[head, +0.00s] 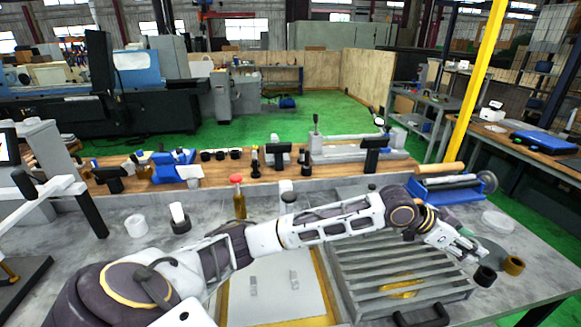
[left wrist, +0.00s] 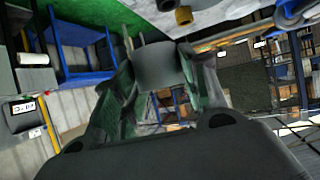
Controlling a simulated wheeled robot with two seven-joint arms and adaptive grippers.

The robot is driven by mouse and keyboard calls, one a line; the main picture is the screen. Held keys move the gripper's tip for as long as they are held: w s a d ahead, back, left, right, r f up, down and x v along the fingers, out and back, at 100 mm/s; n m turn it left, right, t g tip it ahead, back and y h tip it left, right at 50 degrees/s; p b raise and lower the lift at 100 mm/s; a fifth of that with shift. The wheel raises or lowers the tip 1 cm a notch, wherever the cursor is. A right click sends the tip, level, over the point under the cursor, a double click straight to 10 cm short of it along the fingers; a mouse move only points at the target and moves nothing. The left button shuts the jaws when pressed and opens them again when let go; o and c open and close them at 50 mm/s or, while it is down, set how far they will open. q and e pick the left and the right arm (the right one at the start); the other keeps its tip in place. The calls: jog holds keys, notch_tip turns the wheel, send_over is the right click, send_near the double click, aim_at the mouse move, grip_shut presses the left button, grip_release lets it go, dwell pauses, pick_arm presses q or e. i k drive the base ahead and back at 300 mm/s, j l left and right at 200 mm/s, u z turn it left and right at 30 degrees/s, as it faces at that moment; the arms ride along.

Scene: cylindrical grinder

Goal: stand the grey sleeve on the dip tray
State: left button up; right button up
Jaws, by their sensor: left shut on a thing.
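My left gripper (head: 468,250) is above the right part of the grey table, its arm stretched across from the left. In the left wrist view, its fingers are shut on the grey sleeve (left wrist: 158,68), a plain cylinder between the fingertips. No label shows which is the dip tray. My right gripper is not in view.
A black ring (head: 485,276) and a brass-coloured ring (head: 513,265) stand close to the left gripper. A clear round dish (head: 497,222) lies behind them. A red-capped bottle (head: 239,200) and a white ring (head: 136,225) stand further left. The table's right front area is clear.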

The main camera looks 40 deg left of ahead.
aim_at(274, 284)
jog(key=k+j+u, duration=0.35)
jog(key=k+j, duration=0.25)
jog(key=j, duration=0.15)
jog(key=k+j+u, duration=0.2)
jog(key=j, duration=0.25)
